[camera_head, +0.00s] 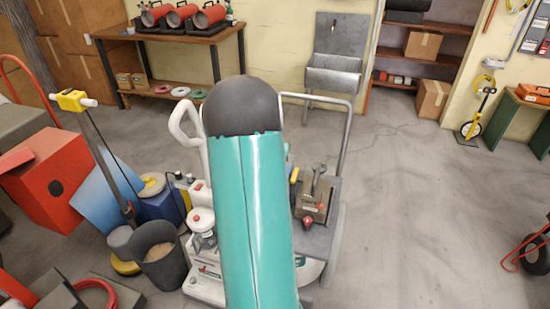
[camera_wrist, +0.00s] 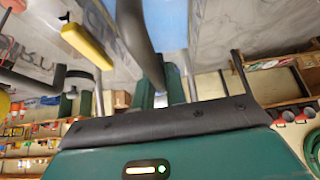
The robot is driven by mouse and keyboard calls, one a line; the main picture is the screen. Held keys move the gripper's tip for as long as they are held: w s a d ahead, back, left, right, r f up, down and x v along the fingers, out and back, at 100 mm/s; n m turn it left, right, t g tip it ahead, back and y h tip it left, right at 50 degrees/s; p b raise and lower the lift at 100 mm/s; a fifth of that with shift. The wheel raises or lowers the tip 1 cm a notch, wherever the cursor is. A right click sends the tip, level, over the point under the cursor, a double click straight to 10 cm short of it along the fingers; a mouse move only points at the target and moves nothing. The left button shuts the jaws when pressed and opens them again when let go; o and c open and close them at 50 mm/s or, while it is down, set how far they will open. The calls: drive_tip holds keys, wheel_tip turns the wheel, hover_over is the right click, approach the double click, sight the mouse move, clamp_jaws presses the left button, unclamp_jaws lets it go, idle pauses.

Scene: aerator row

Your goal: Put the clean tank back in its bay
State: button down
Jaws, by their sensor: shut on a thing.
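My teal arm with its dark joint fills the middle of the head view and hides my gripper and what it holds. In the wrist view my gripper (camera_wrist: 160,97) is shut on a dark curved bar (camera_wrist: 135,28), which looks like the handle of the clean tank. A pale blue surface (camera_wrist: 176,65) shows just behind the bar; it may be the tank's wall, but its full shape is cut off. A white wheeled machine (camera_head: 203,287) with a grey push frame (camera_head: 346,135) stands behind my arm. Its bay is hidden.
Left of the machine stand a dark bucket (camera_head: 158,256), a red box (camera_head: 52,180) and a blue panel (camera_head: 108,192). A workbench (camera_head: 165,38) with red heaters and a grey sink (camera_head: 334,72) line the back wall. The floor (camera_head: 425,215) at right is mostly clear.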

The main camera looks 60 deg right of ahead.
drive_tip(key=shift+d+f, duration=0.1)
drive_tip(key=shift+f, duration=0.65)
idle(0.5)
drive_tip(key=c, duration=1.3)
unclamp_jaws()
drive_tip(key=shift+c, duration=0.2)
drive_tip(key=shift+a+f, duration=0.2)
drive_tip(key=shift+f, duration=0.1)
drive_tip(key=v, duration=1.4)
drive_tip(key=shift+d+r, duration=0.1)
drive_tip(key=shift+d, duration=0.05)
